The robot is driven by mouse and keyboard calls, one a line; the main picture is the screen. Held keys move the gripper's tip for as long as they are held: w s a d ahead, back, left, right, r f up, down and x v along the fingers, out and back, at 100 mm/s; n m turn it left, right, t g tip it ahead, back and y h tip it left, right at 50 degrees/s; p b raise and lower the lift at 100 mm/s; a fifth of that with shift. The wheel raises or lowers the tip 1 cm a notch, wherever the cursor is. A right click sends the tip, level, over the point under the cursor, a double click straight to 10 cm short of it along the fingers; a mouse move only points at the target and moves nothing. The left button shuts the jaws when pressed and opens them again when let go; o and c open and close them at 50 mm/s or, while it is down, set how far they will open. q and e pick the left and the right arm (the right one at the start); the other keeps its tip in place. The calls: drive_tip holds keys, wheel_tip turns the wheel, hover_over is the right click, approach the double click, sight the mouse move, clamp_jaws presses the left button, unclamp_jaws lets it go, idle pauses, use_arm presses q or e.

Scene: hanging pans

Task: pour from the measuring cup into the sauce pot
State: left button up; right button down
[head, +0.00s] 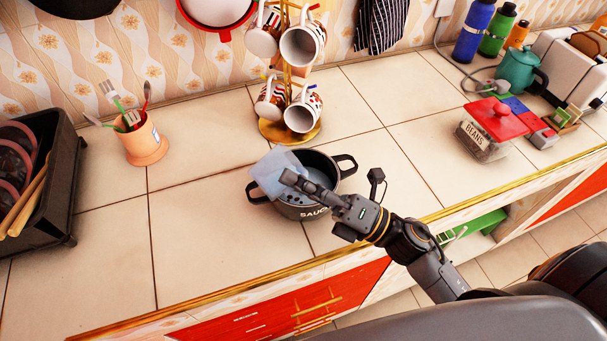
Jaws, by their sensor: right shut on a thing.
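The sauce pot (302,211) is black with two side handles and "SAUC" lettering on its front. It stands upright on the tiled counter, in the middle of the head view. The measuring cup (277,172) is pale and translucent, and it is tilted over the left part of the pot's opening. My right gripper (291,178) is shut on the measuring cup, above the pot. Small pale round bits show inside the pot. The gripper hides part of the cup and of the pot's right side. My left gripper is not in view.
A mug tree (289,130) with several mugs stands just behind the pot. A utensil cup (146,143) and a dark dish rack (66,180) are at left. A red-lidded beans jar (487,128) is at right. Counter left of the pot is clear.

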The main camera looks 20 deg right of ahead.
drive_tip(key=shift+w+d+f+m+t+b, duration=0.25)
drive_tip(key=shift+d+m+t+b, duration=0.15)
drive_tip(key=shift+d+m+b, duration=0.15)
drive_tip(key=shift+d+r+m+t, duration=0.2)
drive_tip(key=shift+m+t, duration=0.1)
drive_tip(key=shift+m, duration=0.25)
